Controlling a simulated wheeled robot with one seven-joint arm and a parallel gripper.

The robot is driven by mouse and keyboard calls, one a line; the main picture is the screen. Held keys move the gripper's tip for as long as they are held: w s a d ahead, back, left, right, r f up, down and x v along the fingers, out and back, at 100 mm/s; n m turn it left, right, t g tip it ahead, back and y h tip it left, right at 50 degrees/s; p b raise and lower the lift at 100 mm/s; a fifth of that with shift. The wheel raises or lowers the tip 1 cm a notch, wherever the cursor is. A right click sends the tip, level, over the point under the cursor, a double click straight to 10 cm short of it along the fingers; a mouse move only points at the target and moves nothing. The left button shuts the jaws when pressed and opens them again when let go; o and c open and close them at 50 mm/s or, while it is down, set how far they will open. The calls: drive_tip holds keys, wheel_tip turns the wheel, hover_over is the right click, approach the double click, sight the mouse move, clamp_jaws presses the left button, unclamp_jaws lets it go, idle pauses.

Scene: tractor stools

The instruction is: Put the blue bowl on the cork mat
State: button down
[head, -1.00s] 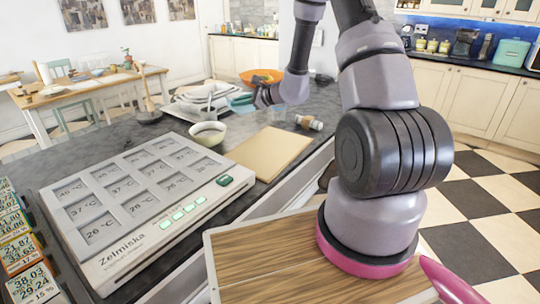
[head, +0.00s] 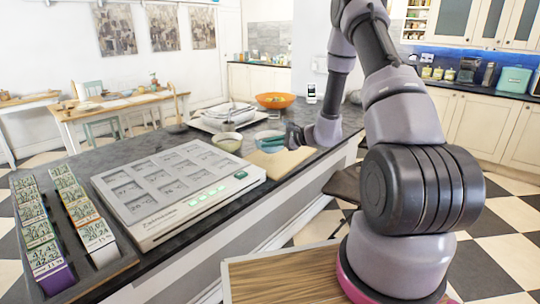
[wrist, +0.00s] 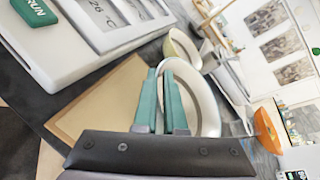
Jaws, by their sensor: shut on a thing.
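The blue bowl (head: 268,135) is behind my gripper in the head view, just beyond the far end of the cork mat (head: 286,163). In the wrist view the pale inside and rim of the bowl (wrist: 205,100) show beside the teal fingers. My gripper (head: 271,142) is shut on the bowl's rim; its fingers also show in the wrist view (wrist: 163,95). The mat is a flat tan rectangle with nothing on it, and it lies beside the fingers in the wrist view (wrist: 98,100). I cannot tell whether the bowl touches the counter.
A cream-green bowl (head: 228,143) stands left of the blue bowl. A white panel with several displays (head: 170,190) lies left of the mat. Stacked dishes on a tray (head: 230,114) and an orange bowl (head: 275,100) are behind. The counter's edge runs along the mat's right.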

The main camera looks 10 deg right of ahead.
drive_tip(key=shift+f, duration=2.05)
drive_tip(key=shift+f, duration=0.15)
drive_tip(key=c, duration=1)
unclamp_jaws()
